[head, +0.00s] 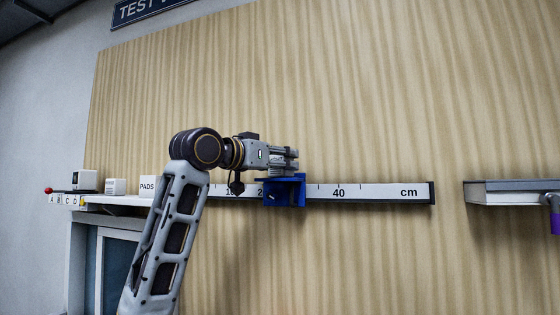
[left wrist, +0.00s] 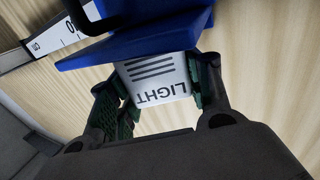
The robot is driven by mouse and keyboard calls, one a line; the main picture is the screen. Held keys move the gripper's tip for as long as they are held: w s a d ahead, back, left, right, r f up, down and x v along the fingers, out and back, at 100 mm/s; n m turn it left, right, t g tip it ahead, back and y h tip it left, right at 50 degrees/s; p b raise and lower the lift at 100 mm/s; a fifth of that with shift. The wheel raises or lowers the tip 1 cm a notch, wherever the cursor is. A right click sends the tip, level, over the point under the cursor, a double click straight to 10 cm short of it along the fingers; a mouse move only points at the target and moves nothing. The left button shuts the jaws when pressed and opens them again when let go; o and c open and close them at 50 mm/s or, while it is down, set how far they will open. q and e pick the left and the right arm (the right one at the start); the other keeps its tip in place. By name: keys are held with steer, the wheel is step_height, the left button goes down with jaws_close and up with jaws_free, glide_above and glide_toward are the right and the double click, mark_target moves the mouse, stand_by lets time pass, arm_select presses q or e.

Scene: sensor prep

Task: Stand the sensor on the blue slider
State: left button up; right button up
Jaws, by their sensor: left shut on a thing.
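The sensor (left wrist: 158,82) is a white block with "LIGHT" and dark stripes on its face, seen upside down in the left wrist view. My left gripper (head: 291,160) is shut on it, with a dark green finger pad on each side. The blue slider (head: 285,191) sits on the scale rail in the head view, just below the gripper. It also fills the top of the left wrist view (left wrist: 130,45), close against the sensor and hiding its far end. I cannot tell whether the two touch. My right gripper is not in view.
The white scale rail (head: 390,193) runs along the wood wall. A shelf (head: 115,200) at left bears a "PADS" box (head: 148,187), a smaller white box (head: 116,186) and a dark-faced box (head: 85,180). Another shelf (head: 510,192) is at right.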

arm_select(q)
steer(key=shift+f, duration=0.2)
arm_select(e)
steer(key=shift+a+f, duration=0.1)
arm_select(q)
steer(key=o, duration=0.8)
steer(key=shift+o, duration=1.2)
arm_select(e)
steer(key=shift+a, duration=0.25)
arm_select(q)
steer(key=shift+r, duration=0.25)
steer(key=shift+s+a+f+b, duration=0.1)
steer(key=shift+s+a+b, duration=0.2)
steer(key=shift+s+a, duration=0.15)
steer(key=b+v, duration=0.3)
steer(key=v, duration=0.7)
steer(key=shift+s+a, duration=0.25)
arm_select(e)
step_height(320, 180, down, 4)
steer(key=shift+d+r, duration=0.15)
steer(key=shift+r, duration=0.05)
